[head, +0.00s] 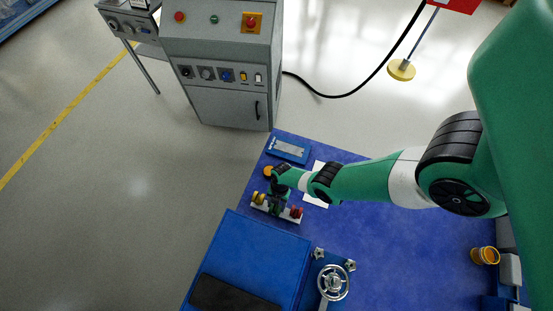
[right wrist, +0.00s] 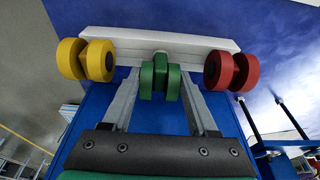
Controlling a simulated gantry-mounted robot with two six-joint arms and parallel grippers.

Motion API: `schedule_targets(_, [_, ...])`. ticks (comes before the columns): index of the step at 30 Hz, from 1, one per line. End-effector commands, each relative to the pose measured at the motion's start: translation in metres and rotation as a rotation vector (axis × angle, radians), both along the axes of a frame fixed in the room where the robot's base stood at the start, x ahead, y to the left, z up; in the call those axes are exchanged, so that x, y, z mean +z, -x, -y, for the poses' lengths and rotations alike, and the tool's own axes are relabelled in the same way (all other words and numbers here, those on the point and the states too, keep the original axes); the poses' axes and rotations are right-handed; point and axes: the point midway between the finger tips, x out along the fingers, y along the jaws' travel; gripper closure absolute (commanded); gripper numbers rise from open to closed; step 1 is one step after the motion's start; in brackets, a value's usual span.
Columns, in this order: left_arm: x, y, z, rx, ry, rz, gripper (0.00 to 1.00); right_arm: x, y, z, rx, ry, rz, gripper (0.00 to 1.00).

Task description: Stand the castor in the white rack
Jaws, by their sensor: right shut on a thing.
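The white rack (right wrist: 200,41) spans the top of the right wrist view; it also shows on the blue mat in the head view (head: 285,214). A yellow castor (right wrist: 86,60) is at its left end and a red castor (right wrist: 232,71) at its right end. The green castor (right wrist: 160,77) is between them, at the middle of the rack. My right gripper (right wrist: 160,84) is shut on the green castor. In the head view my right gripper (head: 277,197) is over the rack's middle and hides the green castor mostly. Whether the castor is seated is hidden. My left gripper is out of view.
A blue tray (head: 289,149) and an orange round thing (head: 268,171) lie behind the rack. A large blue box (head: 255,252) stands in front. The mat's right middle is clear.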

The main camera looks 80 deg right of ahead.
Motion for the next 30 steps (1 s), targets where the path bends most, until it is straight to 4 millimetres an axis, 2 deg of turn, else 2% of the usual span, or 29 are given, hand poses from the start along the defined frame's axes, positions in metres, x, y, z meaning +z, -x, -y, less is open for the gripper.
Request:
schedule_targets(2, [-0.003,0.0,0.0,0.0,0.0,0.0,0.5,-0.003,0.0,0.0,0.0,0.0,0.0,0.9])
schedule_targets(3, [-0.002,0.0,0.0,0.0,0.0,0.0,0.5,-0.001,0.0,0.0,0.0,0.0,0.0,0.34])
schedule_targets(8, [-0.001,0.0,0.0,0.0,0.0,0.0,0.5,-0.001,0.0,0.0,0.0,0.0,0.0,0.06])
schedule_targets(16, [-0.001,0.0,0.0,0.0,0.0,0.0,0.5,-0.001,0.0,0.0,0.0,0.0,0.0,0.06])
schedule_targets(20, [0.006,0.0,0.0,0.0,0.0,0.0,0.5,0.006,0.0,0.001,-0.001,0.0,0.0,0.06])
schedule_targets(26, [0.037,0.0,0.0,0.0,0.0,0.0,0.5,0.038,0.001,0.008,0.0,0.001,0.001,0.06])
schedule_targets(30, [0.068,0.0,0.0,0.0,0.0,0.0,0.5,0.07,0.003,0.015,-0.002,0.0,0.0,0.06])
